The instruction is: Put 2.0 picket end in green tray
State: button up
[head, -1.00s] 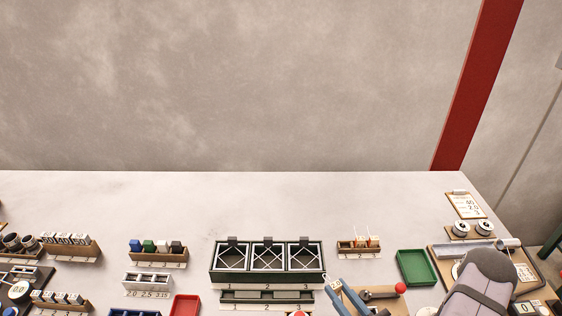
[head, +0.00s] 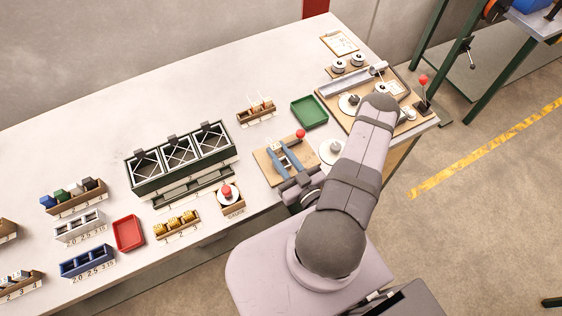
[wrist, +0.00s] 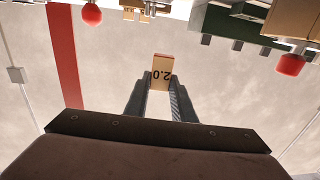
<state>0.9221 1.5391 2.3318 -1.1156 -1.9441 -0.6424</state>
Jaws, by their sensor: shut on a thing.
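My gripper (wrist: 160,92) is shut on a small tan block marked 2.0 (wrist: 161,70), the picket end, in the wrist view. The block sits between the fingertips and its marking reads upside down. The green tray (head: 309,112) lies on the bench in the head view, left of my arm's elbow, and looks empty.
A dark green three-bay rack (head: 180,160) stands to the left. A small wooden holder (head: 257,112) is just left of the tray. The bench behind these is clear.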

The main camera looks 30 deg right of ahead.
jog(key=shift+d+r+m+h, duration=0.2)
jog(key=shift+d+r+h, duration=0.1)
jog(key=shift+d, duration=0.2)
jog(key=shift+d+r+m+h, duration=0.2)
jog(key=shift+d+r+h, duration=0.1)
jog(key=shift+d, duration=0.2)
jog(key=shift+w+f, duration=0.1)
notch_tip(320, 180, down, 5)
jog(key=b, duration=0.4)
jog(key=shift+f+b, duration=0.1)
jog(key=shift+b, duration=0.25)
notch_tip(320, 180, down, 4)
jog(key=b, duration=0.3)
jog(key=shift+f+b, duration=0.15)
jog(key=shift+b, duration=0.25)
jog(key=shift+f, duration=0.2)
jog(key=o, duration=1)
